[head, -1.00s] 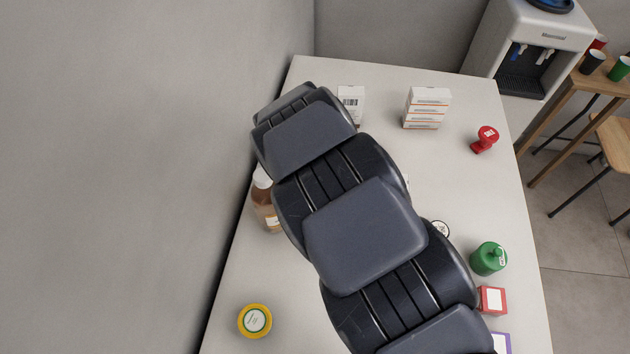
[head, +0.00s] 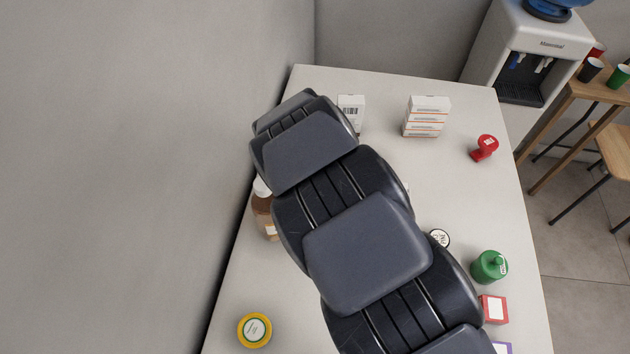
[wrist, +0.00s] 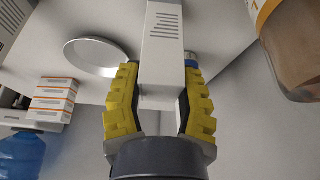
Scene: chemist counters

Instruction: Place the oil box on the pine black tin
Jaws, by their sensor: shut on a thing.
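In the wrist view my gripper (wrist: 160,105), with yellow ridged fingers, is shut on a white box with grey print, the oil box (wrist: 162,45). The box extends up between the fingers. In the head view my arm hides the gripper and the held box. The pine black tin (head: 440,238) shows in the head view as a round lid, white with dark lettering and a dark rim, partly behind my arm.
A stack of white-and-orange boxes (head: 426,117), a white box (head: 351,112) and a red stamp-like item (head: 485,148) stand toward the back. A green container (head: 489,267) and red box (head: 494,309) are at right. A brown bottle (head: 264,215) and yellow-rimmed tin (head: 254,330) are at left.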

